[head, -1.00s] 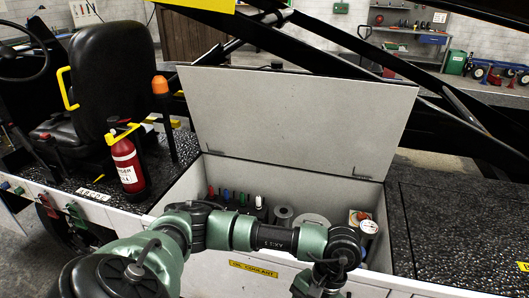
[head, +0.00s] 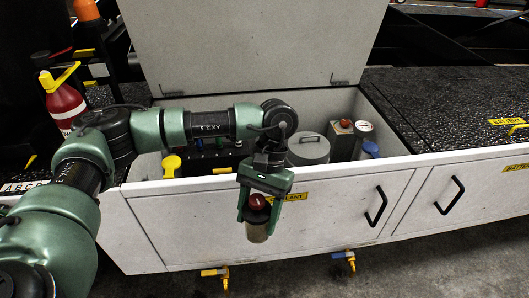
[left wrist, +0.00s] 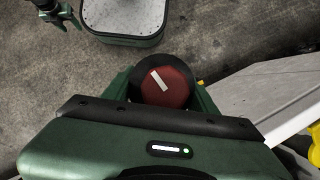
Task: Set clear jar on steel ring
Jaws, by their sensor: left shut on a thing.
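The clear jar (head: 257,232) has a red lid and a see-through, yellowish-grey body. My left gripper (head: 257,208) is shut on it near the top and holds it roughly upright in front of the white cabinet, outside the open bin. In the left wrist view the jar's red lid (left wrist: 167,86) with a white mark sits between the fingers; its body is hidden below. I cannot make out a steel ring for certain in any view. My right gripper does not show in the head view; a green and black arm part at the top left of the left wrist view may belong to it.
The open bin holds a grey lidded canister (head: 308,150), a box-like can (head: 342,139), a white-topped can (head: 364,128) and a yellow item (head: 172,165). Its raised lid (head: 250,45) stands behind. Yellow and blue valves (head: 344,257) stick out below the cabinet.

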